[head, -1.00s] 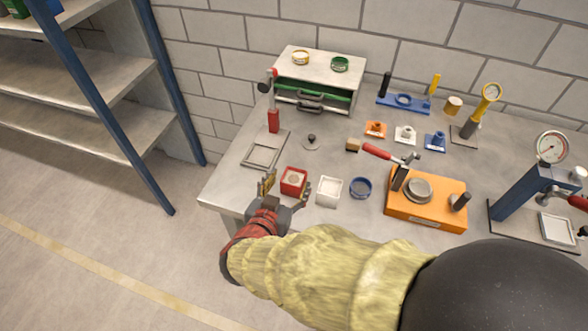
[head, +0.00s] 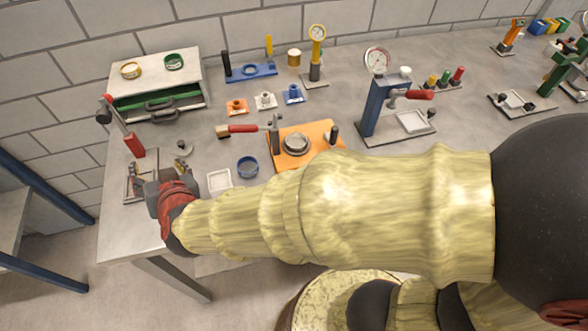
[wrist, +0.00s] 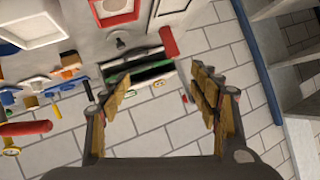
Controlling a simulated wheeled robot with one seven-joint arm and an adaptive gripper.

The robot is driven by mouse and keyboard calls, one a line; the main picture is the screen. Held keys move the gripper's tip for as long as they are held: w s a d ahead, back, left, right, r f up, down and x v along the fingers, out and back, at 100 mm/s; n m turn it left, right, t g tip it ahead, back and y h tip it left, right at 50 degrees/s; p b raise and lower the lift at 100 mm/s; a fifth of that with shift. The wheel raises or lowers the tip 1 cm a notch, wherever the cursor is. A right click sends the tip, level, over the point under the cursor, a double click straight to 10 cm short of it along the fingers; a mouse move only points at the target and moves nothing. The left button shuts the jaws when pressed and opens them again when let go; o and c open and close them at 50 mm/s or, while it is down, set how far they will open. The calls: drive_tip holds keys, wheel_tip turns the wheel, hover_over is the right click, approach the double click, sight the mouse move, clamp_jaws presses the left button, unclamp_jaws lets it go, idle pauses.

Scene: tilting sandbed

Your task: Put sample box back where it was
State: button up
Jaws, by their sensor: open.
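A red box with a pale top (wrist: 115,12) shows at the top edge of the wrist view, outside the jaws. In the head view it is hidden behind my gripper and arm. A white open box (head: 219,181) stands on the table right of my gripper, and in the wrist view (wrist: 30,22). I cannot tell which is the sample box. My gripper (head: 158,168) is open and empty above the table's left part, over a square metal frame (wrist: 170,8). In the wrist view my gripper (wrist: 163,95) has its fingers spread wide, with nothing between them.
Behind my gripper stand a red-handled lever (head: 135,145) and a cabinet with a green drawer (head: 160,85). A blue ring dish (head: 248,167) and an orange plate (head: 310,138) are to the right. A shelf post (head: 45,190) stands at left.

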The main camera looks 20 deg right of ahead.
drive_tip(key=s+d+r+n+g+y, duration=0.2)
drive_tip(key=d+r+g, duration=0.1)
drive_tip(key=d+r, duration=0.55)
drive_tip(key=s+d+f+g+h, duration=0.1)
drive_tip(key=s+d+h, duration=0.1)
drive_tip(key=s+d, duration=0.3)
drive_tip(key=s+d+f+m+g+h, duration=0.1)
drive_tip(key=s+d, duration=0.4)
drive_tip(key=d, duration=0.6)
drive_tip(key=s+d+f+g+h, duration=0.1)
drive_tip(key=s+d+f+h, duration=0.1)
drive_tip(key=d, duration=0.6)
drive_tip(key=s+h, duration=0.1)
drive_tip(key=s, duration=0.1)
drive_tip(key=shift+s+d+m+g, duration=0.3)
drive_tip(key=shift+s, duration=0.1)
drive_tip(key=shift+f, duration=0.1)
